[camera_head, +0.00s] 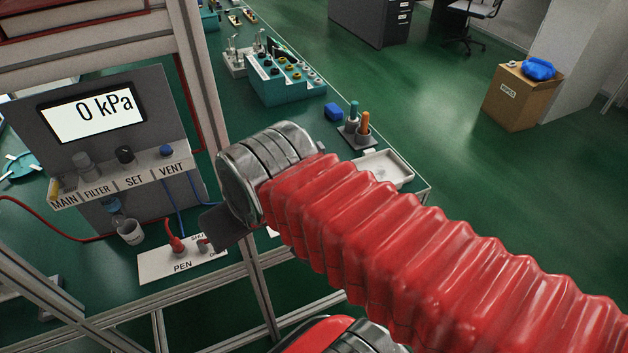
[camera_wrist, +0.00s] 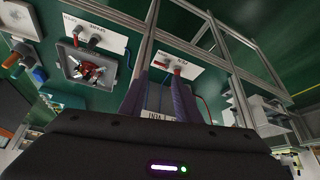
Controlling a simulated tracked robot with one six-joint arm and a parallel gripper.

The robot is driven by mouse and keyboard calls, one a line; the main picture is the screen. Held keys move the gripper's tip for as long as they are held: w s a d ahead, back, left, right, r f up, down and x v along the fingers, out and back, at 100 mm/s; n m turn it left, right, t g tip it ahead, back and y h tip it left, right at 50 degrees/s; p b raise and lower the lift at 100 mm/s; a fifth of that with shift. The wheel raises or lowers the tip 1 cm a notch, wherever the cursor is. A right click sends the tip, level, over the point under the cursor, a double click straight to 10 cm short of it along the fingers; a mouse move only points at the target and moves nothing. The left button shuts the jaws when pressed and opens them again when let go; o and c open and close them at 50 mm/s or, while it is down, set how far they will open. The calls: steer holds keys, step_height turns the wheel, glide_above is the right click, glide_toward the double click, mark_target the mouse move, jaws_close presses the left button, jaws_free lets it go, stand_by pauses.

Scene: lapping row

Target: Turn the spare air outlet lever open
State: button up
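In the wrist view a small white plate (camera_wrist: 112,42), whose blurred upside-down label seems to read SPARE, lies at upper left. It carries a reddish part (camera_wrist: 78,31) and a grey fitting beside it. Which way the spare lever points is too small to tell. In the head view my arm hides most of that area. My gripper (camera_wrist: 158,82) is open and empty, its two dark purple fingers apart, near the PEN plate (camera_wrist: 200,55). In the head view the dark gripper end (camera_head: 222,228) is over the right edge of the PEN plate, close to its red fitting (camera_head: 175,242).
The gauge panel (camera_head: 165,110) reads 0 kPa, with MAIN, FILTER, SET and VENT labels. Frame posts (camera_head: 205,90) rise close to my arm. A grey tray (camera_wrist: 68,70) holding a red object lies below the spare plate.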

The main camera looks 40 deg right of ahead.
steer(key=w+d+f+m+g, duration=0.1)
steer(key=w+d+f, duration=0.3)
steer(key=d, duration=0.7)
steer(key=w+d+f+m+g+y, duration=0.1)
steer(key=w+d+f+g, duration=0.1)
steer(key=w+d+f, duration=0.2)
steer(key=w+d+f+m+g+y, duration=0.1)
steer(key=w+d+f, duration=0.3)
steer(key=d, duration=1.6)
steer(key=w+g, duration=0.1)
steer(key=w, duration=0.3)
steer(key=shift+w+d, duration=0.2)
steer(key=shift+d, duration=0.05)
steer(key=a+f, duration=0.1)
steer(key=f, duration=0.8)
steer(key=a+f, duration=0.1)
steer(key=f, duration=0.3)
steer(key=shift+w+a+f, duration=0.25)
steer(key=shift+w+a, duration=0.1)
steer(key=shift+w, duration=0.05)
